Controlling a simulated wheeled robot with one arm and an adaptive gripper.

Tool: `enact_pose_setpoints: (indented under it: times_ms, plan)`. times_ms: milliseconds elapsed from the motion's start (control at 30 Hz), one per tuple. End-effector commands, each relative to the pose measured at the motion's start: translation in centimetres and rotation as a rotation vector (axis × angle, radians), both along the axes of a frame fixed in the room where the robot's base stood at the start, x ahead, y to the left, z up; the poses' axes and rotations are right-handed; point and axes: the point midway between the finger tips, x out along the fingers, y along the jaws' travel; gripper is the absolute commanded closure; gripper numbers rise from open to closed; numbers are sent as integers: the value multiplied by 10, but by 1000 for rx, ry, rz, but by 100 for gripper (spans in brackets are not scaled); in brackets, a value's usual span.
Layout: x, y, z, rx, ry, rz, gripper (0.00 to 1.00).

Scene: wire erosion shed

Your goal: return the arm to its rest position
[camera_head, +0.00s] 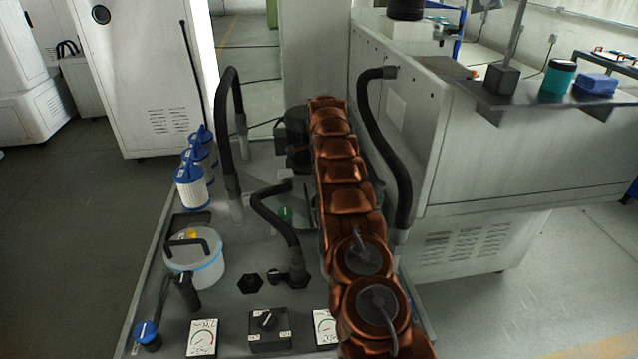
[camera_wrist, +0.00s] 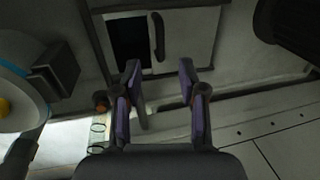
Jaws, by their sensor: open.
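My gripper (camera_wrist: 160,66) is open in the wrist view, its two purple-padded fingers apart with nothing held between them. In the head view my copper-coloured arm stretches away from the bottom edge over the right side of the grey machine deck (camera_head: 232,265). The gripper is not clearly visible there; a dark shape beside the arm's far end cannot be told for sure.
Black hoses (camera_head: 385,140) rise on both sides of my arm. A large grey machine (camera_head: 480,165) stands close on the right. Open floor (camera_head: 70,230) lies far left.

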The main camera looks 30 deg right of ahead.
Motion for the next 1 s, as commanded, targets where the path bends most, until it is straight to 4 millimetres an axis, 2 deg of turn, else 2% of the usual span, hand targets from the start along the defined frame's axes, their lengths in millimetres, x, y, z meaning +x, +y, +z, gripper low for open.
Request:
enact_pose_setpoints:
  times_ms: [200, 767, 867, 1000]
  plan:
    - [-3, 2, 13, 0, 2, 2, 59]
    - [-3, 2, 15, 0, 3, 4, 59]
    - [-5, 8, 21, 1, 6, 25, 59]
    - [-12, 25, 41, 4, 17, 103, 59]
